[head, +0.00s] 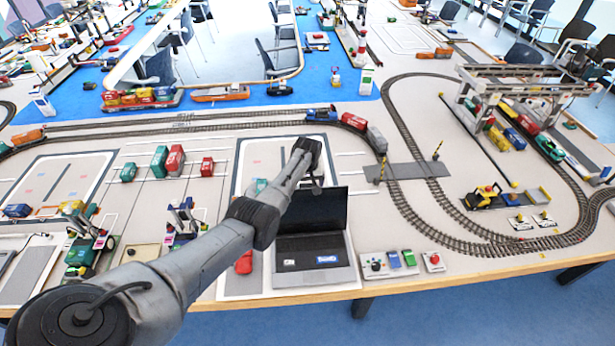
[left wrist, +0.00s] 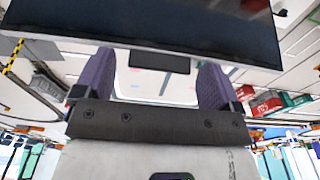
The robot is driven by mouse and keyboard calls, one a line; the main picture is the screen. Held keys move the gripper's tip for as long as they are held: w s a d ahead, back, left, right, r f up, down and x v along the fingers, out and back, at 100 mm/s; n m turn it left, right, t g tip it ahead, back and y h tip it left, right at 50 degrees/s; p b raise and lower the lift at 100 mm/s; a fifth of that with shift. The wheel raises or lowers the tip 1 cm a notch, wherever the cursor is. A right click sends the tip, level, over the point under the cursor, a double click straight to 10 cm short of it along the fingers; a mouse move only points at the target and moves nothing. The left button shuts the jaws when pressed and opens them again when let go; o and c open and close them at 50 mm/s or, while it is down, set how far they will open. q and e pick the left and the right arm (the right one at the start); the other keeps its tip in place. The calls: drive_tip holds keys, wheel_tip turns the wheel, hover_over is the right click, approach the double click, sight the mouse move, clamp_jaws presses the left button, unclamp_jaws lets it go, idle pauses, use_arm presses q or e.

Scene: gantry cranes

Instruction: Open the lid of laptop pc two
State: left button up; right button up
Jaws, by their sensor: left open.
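A grey laptop (head: 312,272) stands at the front edge of the table, with its lid (head: 314,210) raised and its dark screen facing the front. My left gripper (head: 314,182) is at the top edge of the lid, with my arm passing over the laptop's left side. In the left wrist view the dark screen (left wrist: 150,18) fills the top, and my open gripper (left wrist: 157,68) has its two purple fingers spread at the lid's edge. I cannot tell whether they touch it. My right gripper is out of view.
Control boxes with buttons (head: 392,262) stand right of the laptop. Model railway track (head: 440,225) curves further right. Toy containers (head: 176,160) and small cranes (head: 183,222) stand left of my arm. A gantry crane (head: 510,90) stands at the back right.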

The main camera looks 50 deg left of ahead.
use_arm(q)
drive_tip(key=shift+r, duration=0.45)
wheel_tip(320, 180, up, 13)
drive_tip(key=d+p, duration=0.1)
drive_tip(key=shift+s+p, duration=0.35)
drive_tip(key=shift+f, duration=0.1)
